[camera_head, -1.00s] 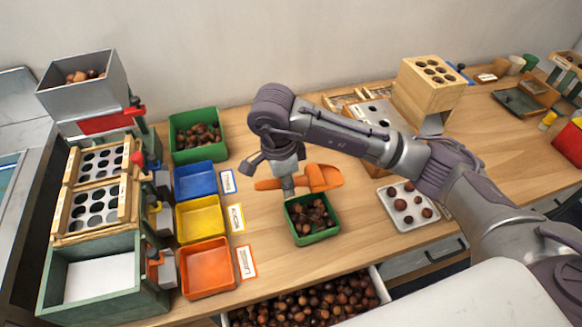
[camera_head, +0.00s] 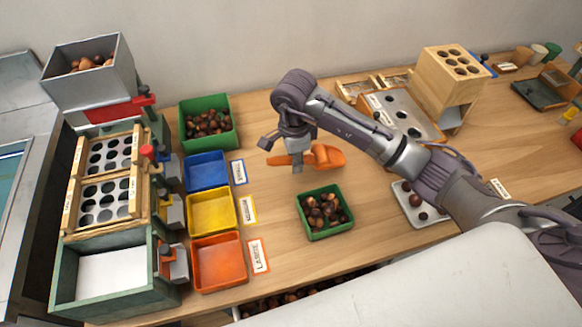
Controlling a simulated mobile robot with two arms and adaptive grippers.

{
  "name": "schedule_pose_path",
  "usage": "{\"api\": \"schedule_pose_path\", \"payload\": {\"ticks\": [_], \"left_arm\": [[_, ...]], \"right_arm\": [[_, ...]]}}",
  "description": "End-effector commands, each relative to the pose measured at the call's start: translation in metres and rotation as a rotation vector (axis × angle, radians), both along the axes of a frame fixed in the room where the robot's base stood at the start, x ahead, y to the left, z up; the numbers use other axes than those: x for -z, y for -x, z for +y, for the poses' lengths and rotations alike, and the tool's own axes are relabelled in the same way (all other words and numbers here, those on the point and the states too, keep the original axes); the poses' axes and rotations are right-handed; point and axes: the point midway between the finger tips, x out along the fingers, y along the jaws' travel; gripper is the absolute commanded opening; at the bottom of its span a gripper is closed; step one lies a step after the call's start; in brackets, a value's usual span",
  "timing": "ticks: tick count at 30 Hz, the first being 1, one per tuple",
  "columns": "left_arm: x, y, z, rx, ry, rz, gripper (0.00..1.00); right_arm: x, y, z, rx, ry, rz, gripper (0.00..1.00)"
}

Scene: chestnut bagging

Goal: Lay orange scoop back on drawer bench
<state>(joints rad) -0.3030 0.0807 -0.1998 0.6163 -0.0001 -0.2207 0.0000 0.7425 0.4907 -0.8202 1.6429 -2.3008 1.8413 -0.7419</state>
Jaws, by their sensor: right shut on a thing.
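The orange scoop (camera_head: 328,156) is in my right gripper (camera_head: 297,164), its handle pointing left and its bowl to the right. The gripper is shut on it and holds it above the wooden bench (camera_head: 275,220), behind the small green bin of chestnuts (camera_head: 325,232). The fingers partly cover the scoop's handle. My left gripper is not in view.
Blue (camera_head: 207,171), yellow (camera_head: 212,212) and orange (camera_head: 219,262) trays stand left of the scoop, with labels beside them. A larger green bin (camera_head: 209,124) stands behind. A perforated wooden block (camera_head: 452,82) and a white tray (camera_head: 425,212) are at right. Chestnuts fill a drawer below the front edge.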

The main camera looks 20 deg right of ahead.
Motion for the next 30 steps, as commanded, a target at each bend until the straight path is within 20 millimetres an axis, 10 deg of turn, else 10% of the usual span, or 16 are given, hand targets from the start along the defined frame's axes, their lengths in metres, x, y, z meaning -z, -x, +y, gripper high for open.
{"api": "schedule_pose_path", "payload": {"ticks": [26,27,30], "left_arm": [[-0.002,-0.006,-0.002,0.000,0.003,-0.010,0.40],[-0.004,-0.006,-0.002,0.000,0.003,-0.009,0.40],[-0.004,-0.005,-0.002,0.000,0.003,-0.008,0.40]], "right_arm": [[0.053,-0.010,0.009,0.000,0.002,-0.001,0.00],[0.051,-0.010,0.010,0.000,0.002,-0.001,0.28],[0.051,-0.010,0.010,0.000,0.001,0.000,0.44]]}}
